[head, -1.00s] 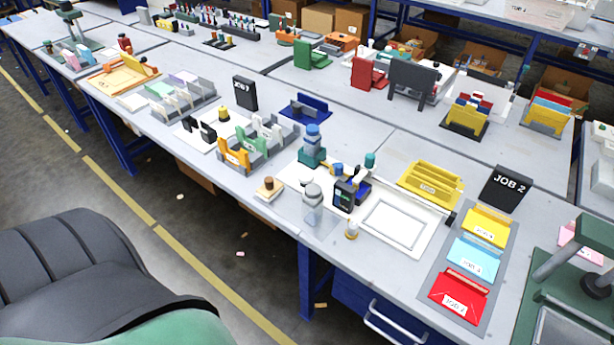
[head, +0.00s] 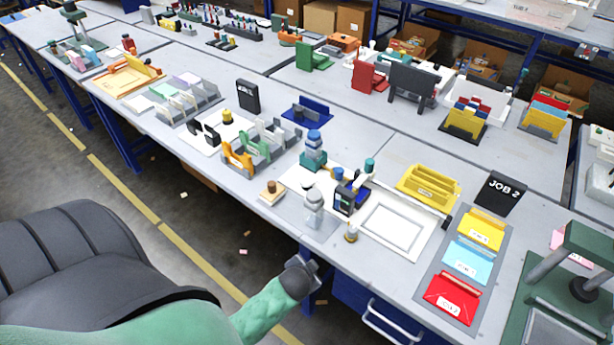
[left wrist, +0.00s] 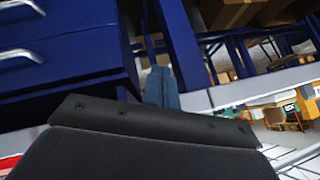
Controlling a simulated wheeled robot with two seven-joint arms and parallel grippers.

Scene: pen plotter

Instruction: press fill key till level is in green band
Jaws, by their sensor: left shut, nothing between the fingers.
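My left gripper (head: 308,270) is below the table's front edge in the head view, empty and apart from everything on the table. Its shut blue-grey fingers (left wrist: 161,88) show in the left wrist view. Behind it on the table stand a small black unit with a screen (head: 346,201), a pale bottle-shaped vessel (head: 313,203) and a teal-and-blue stacked piece (head: 313,152). A white plotting bed with a framed sheet (head: 391,227) lies to their right. The fill key, level and green band are too small to tell. My right gripper is not in view.
Blue drawers (left wrist: 60,55) and the table edge are close to my left gripper. A small round brass-coloured piece (head: 351,234) and a wooden stamp-like piece (head: 270,190) stand near the front edge. Yellow, cyan and red job trays are farther right.

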